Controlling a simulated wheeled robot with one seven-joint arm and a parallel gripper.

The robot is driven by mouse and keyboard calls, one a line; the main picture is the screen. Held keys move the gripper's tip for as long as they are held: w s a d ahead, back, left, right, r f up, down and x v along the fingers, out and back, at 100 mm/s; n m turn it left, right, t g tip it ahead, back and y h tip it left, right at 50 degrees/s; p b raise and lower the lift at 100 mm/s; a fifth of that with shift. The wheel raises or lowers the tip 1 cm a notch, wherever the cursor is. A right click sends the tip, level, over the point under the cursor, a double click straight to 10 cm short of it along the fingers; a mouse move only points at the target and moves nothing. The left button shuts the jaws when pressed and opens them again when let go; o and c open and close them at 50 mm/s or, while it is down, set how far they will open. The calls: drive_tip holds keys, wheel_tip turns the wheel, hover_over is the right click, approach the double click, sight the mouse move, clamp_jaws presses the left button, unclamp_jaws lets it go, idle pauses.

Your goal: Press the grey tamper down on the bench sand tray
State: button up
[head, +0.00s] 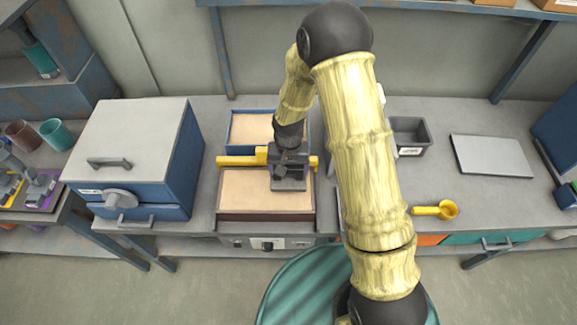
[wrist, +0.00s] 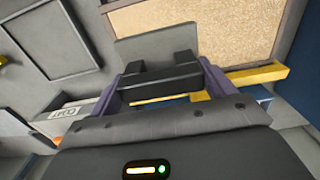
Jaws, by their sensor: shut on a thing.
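The grey tamper (head: 289,184) is over the front sand tray (head: 234,206), near that tray's back edge. In the wrist view its flat grey plate (wrist: 152,48) overlaps the tray's sand (wrist: 230,28). I cannot tell whether the plate touches the sand. My gripper (head: 289,158) points down and is shut on the tamper. In the wrist view its fingers (wrist: 160,85) are at either side of the tamper's dark handle. My arm and gripper hide part of the tray area.
A second sand tray in a blue frame (head: 237,130) is behind the front one, with a yellow bar (head: 236,161) between them. A blue-grey oven-like box (head: 140,150) stands left. A dark bin (head: 411,132), a grey plate (head: 490,156) and a yellow scoop (head: 446,209) are right.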

sight(288, 178)
drive_tip(key=shift+f+b, duration=1.35)
drive_tip(key=shift+f, duration=0.85)
drive_tip(key=shift+f, duration=0.1)
drive_tip(key=shift+w+f, duration=0.1)
drive_tip(key=shift+f, duration=0.1)
drive_tip(key=shift+a, duration=0.1)
drive_tip(key=shift+s+b, duration=0.2)
drive_tip(key=shift+b, duration=0.1)
drive_tip(key=shift+w+f, duration=0.1)
drive_tip(key=shift+f, duration=0.05)
idle(0.4)
